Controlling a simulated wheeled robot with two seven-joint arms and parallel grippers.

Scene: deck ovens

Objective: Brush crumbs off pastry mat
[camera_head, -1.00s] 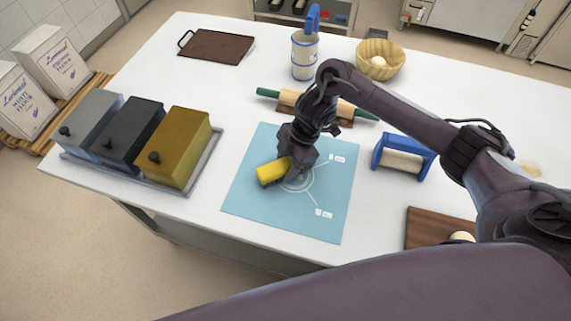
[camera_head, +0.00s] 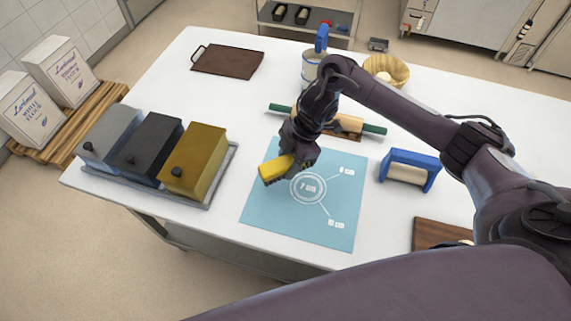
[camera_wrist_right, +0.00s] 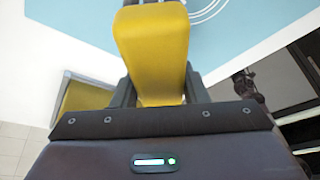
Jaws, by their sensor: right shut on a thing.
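The light-blue pastry mat (camera_head: 275,213) lies flat on the white table. It has a white circle and lines printed on it, and it also shows in the right wrist view (camera_wrist_right: 235,25). I cannot make out any crumbs on it. My right gripper (camera_head: 287,168) is shut on a yellow block-shaped tool (camera_head: 272,170) over the mat's upper left part. In the right wrist view the yellow tool (camera_wrist_right: 153,50) stands between the two fingers. I cannot tell whether it touches the mat. My left gripper is not in view.
Grey, black and gold lidded boxes (camera_head: 200,160) stand on a tray left of the mat. A rolling pin (camera_head: 370,128) lies behind it. A blue-framed roller (camera_head: 408,170) stands to the right, and a wooden board (camera_head: 435,233) lies at the lower right.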

